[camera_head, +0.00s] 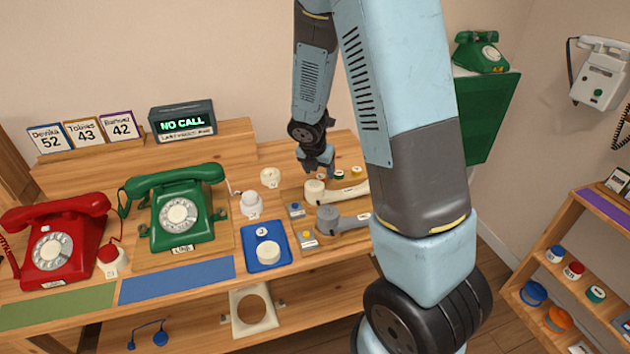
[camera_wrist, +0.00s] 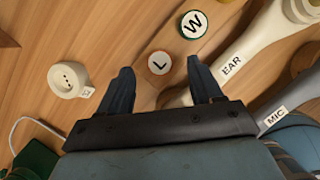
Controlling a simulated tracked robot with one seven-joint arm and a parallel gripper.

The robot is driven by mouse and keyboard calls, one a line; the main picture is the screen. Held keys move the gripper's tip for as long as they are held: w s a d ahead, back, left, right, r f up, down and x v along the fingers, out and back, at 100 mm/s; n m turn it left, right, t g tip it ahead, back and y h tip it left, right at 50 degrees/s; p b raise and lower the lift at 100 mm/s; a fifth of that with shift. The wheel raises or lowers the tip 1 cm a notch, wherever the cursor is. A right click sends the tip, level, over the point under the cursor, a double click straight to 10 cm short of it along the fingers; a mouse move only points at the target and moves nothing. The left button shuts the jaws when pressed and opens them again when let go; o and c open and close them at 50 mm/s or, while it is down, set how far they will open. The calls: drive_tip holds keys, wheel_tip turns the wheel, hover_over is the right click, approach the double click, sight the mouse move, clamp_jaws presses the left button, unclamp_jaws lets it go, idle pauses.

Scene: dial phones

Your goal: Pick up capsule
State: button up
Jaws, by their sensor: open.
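Small round capsules lie on the wooden table by my gripper. In the wrist view one has a white top marked L (camera_wrist: 159,62) and a brown-orange rim. Another, marked W (camera_wrist: 194,24), has a dark green rim and lies just beyond it. My gripper (camera_head: 318,166) points down over the table; in the wrist view its two dark fingers (camera_wrist: 160,72) are apart. The L capsule shows between the fingertips, with nothing gripped. I cannot tell the exact height of the fingertips above the table.
A cream handset marked EAR (camera_wrist: 245,58) lies close right of the fingers, beside a grey handset marked MIC (camera_wrist: 292,98). A cream round part with holes (camera_wrist: 68,80) sits left. Green (camera_head: 178,211) and red (camera_head: 55,242) phones stand farther left.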

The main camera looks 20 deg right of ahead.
drive_tip(key=shift+x, duration=1.4)
drive_tip(key=shift+w, duration=0.1)
drive_tip(key=c, duration=1)
